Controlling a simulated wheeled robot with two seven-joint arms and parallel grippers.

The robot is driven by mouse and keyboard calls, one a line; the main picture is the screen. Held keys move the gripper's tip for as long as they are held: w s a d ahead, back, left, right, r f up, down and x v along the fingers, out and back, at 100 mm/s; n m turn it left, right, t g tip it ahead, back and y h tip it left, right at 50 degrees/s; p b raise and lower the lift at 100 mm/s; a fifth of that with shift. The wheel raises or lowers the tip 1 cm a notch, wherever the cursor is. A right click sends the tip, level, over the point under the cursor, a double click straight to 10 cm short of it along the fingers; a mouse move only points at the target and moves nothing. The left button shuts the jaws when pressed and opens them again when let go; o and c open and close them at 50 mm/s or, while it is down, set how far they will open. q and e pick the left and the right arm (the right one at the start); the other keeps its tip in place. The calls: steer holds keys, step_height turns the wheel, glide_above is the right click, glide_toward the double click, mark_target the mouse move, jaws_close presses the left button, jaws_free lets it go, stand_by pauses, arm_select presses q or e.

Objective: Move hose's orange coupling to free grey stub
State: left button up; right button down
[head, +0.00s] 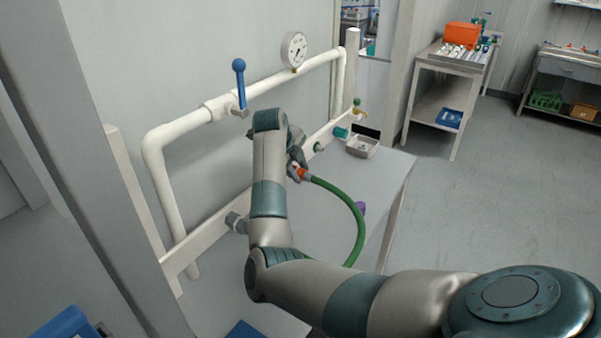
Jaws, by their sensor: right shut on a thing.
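The orange coupling (301,173) is on the end of the green hose (352,213). My right gripper (296,168) is shut on the coupling, in front of the white rail; its fingers are partly hidden by my own wrist. The hose curves from the coupling to the right and down, then goes behind my forearm. A grey stub (236,222) sticks out from the lower left part of the rail, left of my arm, with nothing on it that I can see. My left gripper is not in view.
A small tray (362,147) stands on the grey bench (388,180). A blue-handled valve (239,82) and a gauge (294,49) are on the white pipe above.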

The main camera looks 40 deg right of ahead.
steer(key=shift+w, duration=0.1)
steer(key=c, duration=1.5)
jaws_free()
steer(key=shift+r, duration=0.1)
steer(key=shift+o, duration=1)
